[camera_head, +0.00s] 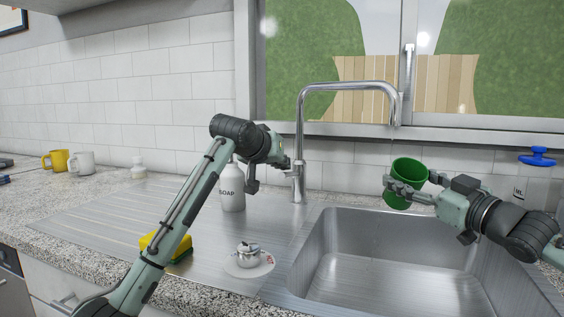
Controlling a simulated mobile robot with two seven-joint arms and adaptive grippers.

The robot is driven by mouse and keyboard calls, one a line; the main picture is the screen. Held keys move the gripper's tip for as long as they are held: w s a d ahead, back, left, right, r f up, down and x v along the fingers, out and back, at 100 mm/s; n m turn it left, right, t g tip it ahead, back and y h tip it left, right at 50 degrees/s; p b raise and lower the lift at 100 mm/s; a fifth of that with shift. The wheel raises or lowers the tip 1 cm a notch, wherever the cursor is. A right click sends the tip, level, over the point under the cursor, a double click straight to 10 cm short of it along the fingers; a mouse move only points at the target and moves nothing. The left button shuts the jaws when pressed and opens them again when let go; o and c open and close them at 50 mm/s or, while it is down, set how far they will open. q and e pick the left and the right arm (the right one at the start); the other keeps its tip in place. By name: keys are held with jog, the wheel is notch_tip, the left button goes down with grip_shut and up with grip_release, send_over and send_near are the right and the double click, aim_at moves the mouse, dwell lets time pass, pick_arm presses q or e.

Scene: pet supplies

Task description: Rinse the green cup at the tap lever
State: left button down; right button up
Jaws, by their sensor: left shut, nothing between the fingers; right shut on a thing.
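The green cup (409,171) is at the right, above the back edge of the sink and right of the tap spout. My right gripper (401,192) is shut on the green cup and holds it up, its opening tilted upward. The chrome tap (300,133) stands behind the sink, its spout bending over to the right. The tap lever (286,173) is low on the tap's left side, partly hidden by my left gripper (283,163). My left gripper is shut and empty, beside or touching the lever; I cannot tell which. No water stream shows under the spout.
The steel sink (322,262) is at the right, its basin empty. A soap bottle (232,195) stands behind my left arm. A yellow-green sponge (181,250) and a small silver pot on a saucer (232,266) lie on the drainboard. A yellow mug (57,160) and white mug (83,162) stand far left.

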aim_at(280, 176)
pick_arm(q)
jog(key=shift+s+f+t, duration=0.15)
jog(key=shift+f+t, duration=0.05)
jog(key=shift+f, duration=0.35)
jog(key=shift+s+f+t, duration=0.15)
jog(key=shift+f+t, duration=0.05)
jog(key=shift+f, duration=0.35)
jog(key=shift+s+f, duration=0.1)
jog(key=shift+f, duration=0.25)
notch_tip(280, 176, up, 5)
jog(key=a+v, duration=0.1)
jog(key=v, duration=0.9)
jog(key=shift+f, duration=0.25)
jog(key=shift+f, duration=0.1)
pick_arm(e)
jog(key=shift+s, duration=0.1)
